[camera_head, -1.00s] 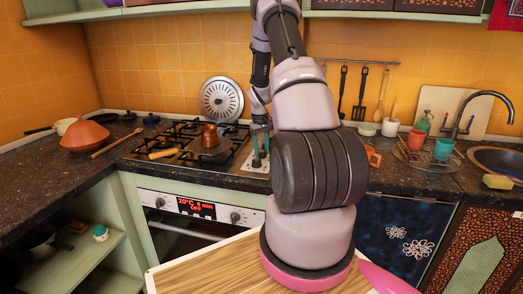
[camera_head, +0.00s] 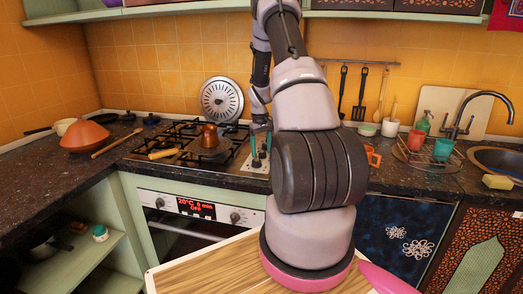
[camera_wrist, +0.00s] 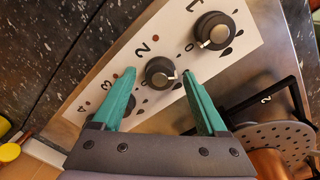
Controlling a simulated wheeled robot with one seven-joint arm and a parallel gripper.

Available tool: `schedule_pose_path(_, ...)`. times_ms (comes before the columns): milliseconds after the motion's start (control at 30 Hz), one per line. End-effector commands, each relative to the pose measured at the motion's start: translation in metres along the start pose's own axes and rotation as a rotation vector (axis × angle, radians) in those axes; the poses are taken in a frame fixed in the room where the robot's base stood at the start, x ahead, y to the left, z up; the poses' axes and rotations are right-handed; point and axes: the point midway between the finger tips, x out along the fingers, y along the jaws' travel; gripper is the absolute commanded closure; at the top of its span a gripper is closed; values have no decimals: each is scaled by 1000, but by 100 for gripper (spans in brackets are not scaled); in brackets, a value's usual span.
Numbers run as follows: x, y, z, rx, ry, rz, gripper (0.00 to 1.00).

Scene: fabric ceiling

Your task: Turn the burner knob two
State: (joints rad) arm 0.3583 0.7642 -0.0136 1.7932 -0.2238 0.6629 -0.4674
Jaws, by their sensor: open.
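The burner knob two (camera_wrist: 160,72), a black round knob with a pale pointer, sits on the white control strip (camera_wrist: 105,75) beside its printed "2". In the wrist view my gripper (camera_wrist: 158,77) is open, with one teal finger on each side of this knob. I cannot tell whether the fingers touch it. In the head view my gripper (camera_head: 261,141) is over the right side of the cooktop, partly hidden by my arm. Knob one (camera_wrist: 213,32) is beyond the right finger, and another knob (camera_wrist: 95,104) is partly covered by the left finger.
A copper pot (camera_head: 209,136) stands on the cooktop (camera_head: 165,165), left of my gripper. A round metal lid (camera_head: 221,100) leans on the tiled wall behind. My arm hides part of the counter to the right.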

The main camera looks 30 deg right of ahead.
Motion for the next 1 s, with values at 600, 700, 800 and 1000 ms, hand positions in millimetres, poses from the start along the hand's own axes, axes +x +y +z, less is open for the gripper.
schedule_pose_path(600, -100, 0, -1, 0, 3, 1, 24)
schedule_pose_path(700, -105, 0, 0, -1, 2, 1, 24)
schedule_pose_path(800, -106, 0, 0, -1, 1, 1, 24)
schedule_pose_path(1000, -106, 0, 0, -1, 1, 1, 24)
